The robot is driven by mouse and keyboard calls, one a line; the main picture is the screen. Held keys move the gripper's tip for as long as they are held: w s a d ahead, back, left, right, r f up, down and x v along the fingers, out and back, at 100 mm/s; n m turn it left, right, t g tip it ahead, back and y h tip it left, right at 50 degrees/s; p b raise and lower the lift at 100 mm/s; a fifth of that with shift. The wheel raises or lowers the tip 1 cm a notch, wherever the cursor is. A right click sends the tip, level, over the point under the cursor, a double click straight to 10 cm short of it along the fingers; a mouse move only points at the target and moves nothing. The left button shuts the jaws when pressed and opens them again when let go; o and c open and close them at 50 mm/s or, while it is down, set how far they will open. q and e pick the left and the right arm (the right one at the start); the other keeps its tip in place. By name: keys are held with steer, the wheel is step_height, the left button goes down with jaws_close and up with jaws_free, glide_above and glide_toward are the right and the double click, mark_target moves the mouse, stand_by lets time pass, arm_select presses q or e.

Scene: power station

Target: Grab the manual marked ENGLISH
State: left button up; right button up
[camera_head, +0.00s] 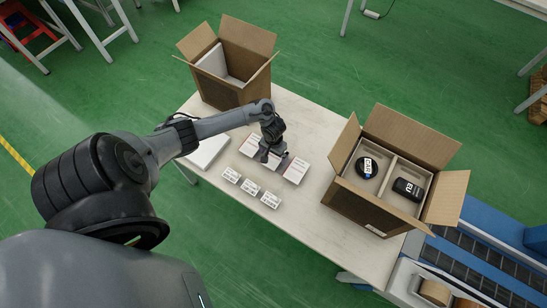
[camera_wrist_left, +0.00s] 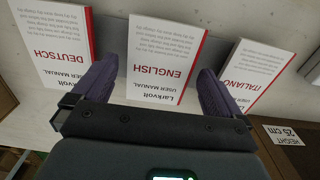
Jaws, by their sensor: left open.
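The manual marked ENGLISH (camera_wrist_left: 165,62), white with a red edge, lies flat on the table in the left wrist view. My left gripper (camera_wrist_left: 158,72) is open, with its dark purple fingers on either side of this manual, not closed on it. The DEUTSCH manual (camera_wrist_left: 55,42) lies to its left and the ITALIANO manual (camera_wrist_left: 250,72) to its right, partly behind the right finger. In the head view my left gripper (camera_head: 271,156) hangs over the row of manuals and partly hides them. My right gripper is not in view.
Several small white labels (camera_head: 250,187) lie in front of the manuals on the table (camera_head: 300,222). An open carton (camera_head: 232,92) stands at the back. Another open carton (camera_head: 375,207) with two dark items stands at the right. A conveyor (camera_head: 470,262) is at the lower right.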

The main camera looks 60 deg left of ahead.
arm_select(q)
steer(key=c, duration=1)
